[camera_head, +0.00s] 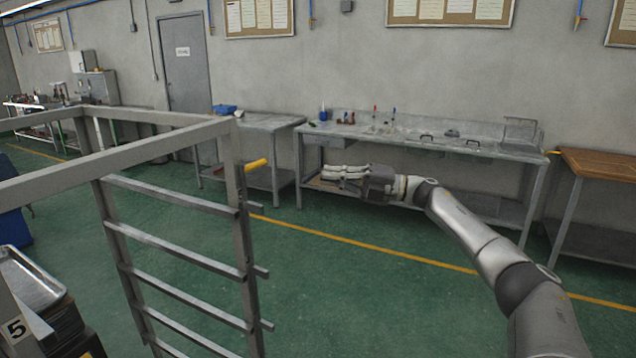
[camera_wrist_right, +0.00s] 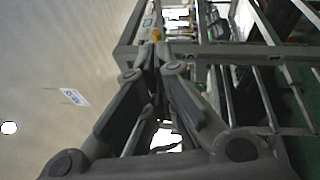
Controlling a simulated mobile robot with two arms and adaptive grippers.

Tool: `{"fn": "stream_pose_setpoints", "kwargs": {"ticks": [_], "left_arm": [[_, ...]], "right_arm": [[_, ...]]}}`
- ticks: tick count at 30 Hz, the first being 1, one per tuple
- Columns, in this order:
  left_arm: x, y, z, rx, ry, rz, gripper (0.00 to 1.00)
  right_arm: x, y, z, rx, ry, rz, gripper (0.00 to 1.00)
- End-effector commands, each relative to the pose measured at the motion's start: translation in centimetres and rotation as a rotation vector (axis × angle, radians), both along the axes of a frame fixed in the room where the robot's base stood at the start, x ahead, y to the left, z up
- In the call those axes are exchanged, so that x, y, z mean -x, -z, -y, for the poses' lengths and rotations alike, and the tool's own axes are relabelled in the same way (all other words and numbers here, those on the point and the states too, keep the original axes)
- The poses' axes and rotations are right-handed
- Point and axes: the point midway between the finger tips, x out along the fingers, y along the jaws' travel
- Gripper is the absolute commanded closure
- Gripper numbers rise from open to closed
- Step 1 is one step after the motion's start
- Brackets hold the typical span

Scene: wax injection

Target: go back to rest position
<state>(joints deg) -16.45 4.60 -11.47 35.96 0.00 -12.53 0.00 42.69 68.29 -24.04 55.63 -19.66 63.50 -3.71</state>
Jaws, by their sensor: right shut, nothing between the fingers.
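My right gripper (camera_head: 345,175) is stretched out to the left at the end of my right arm, in the middle of the head view. Its fingers are shut and empty, and it hangs over the floor in front of the grey workbench. The closed fingers also show in the right wrist view (camera_wrist_right: 152,60), pointing towards the metal rack. The rack (camera_head: 180,262) with several rungs stands left of the gripper, apart from it. My left gripper is not in view.
A grey workbench (camera_head: 430,143) with small tools stands along the back wall. A smaller grey table (camera_head: 262,123) is on its left, a brown-topped table (camera_head: 600,166) on its right. Metal trays (camera_head: 30,278) sit at the lower left. Green floor (camera_head: 370,290) is clear between rack and arm.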

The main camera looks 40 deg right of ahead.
Motion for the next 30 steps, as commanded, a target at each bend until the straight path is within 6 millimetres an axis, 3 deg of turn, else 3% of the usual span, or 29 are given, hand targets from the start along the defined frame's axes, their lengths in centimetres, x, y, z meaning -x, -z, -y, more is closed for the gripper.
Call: {"fn": "stream_pose_setpoints", "kwargs": {"ticks": [9, 20, 23, 25, 30], "left_arm": [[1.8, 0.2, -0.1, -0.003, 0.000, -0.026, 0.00], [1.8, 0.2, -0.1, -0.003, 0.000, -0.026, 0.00], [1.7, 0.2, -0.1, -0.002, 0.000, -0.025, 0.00], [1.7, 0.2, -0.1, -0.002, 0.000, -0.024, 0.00], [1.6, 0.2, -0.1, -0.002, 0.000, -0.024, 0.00]], "right_arm": [[0.1, 0.0, 0.1, 0.000, -0.001, 0.001, 1.00], [-0.3, 0.7, 0.0, -0.013, 0.005, -0.009, 1.00], [-1.6, 3.6, -0.2, -0.072, 0.035, -0.048, 1.00], [-2.9, 7.4, -0.5, -0.140, 0.078, -0.099, 1.00], [-5.1, 19.9, -1.2, -0.342, 0.237, -0.276, 1.00]]}}
